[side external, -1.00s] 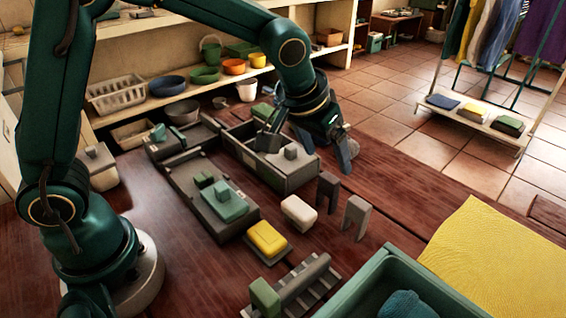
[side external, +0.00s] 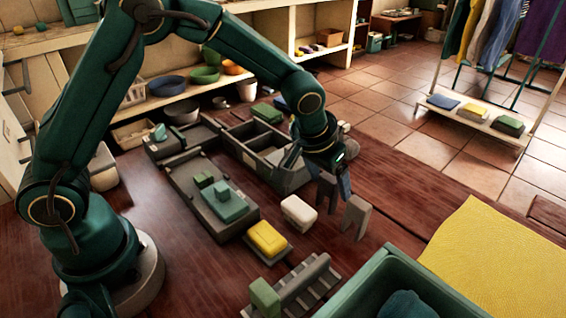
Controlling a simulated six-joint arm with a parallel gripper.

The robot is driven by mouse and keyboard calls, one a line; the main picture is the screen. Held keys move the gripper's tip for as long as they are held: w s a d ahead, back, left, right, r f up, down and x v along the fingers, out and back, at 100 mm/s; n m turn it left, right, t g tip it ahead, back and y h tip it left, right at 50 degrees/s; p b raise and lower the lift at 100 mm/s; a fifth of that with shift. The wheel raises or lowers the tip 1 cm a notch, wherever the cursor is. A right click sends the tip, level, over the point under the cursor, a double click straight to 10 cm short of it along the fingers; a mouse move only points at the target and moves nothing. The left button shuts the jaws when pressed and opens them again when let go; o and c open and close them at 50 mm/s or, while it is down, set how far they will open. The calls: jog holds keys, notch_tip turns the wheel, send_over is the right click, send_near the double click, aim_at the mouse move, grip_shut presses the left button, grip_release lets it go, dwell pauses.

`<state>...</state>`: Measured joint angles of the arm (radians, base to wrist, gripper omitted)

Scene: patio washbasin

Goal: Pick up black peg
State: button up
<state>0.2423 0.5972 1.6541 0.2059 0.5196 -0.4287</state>
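No plainly black peg stands out. A dark grey bar lies on a ribbed rack (side external: 322,288) at the front.
An open grey divided box (side external: 290,183) stands behind my gripper. A long tray (side external: 237,228) holds green blocks. A white block (side external: 299,212), a yellow sponge (side external: 267,238) and a green block (side external: 265,297) stand nearby. A green bin (side external: 388,262) and yellow cloth (side external: 490,255) lie front right.

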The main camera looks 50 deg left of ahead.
grip_shut()
jog(key=shift+r, duration=0.15)
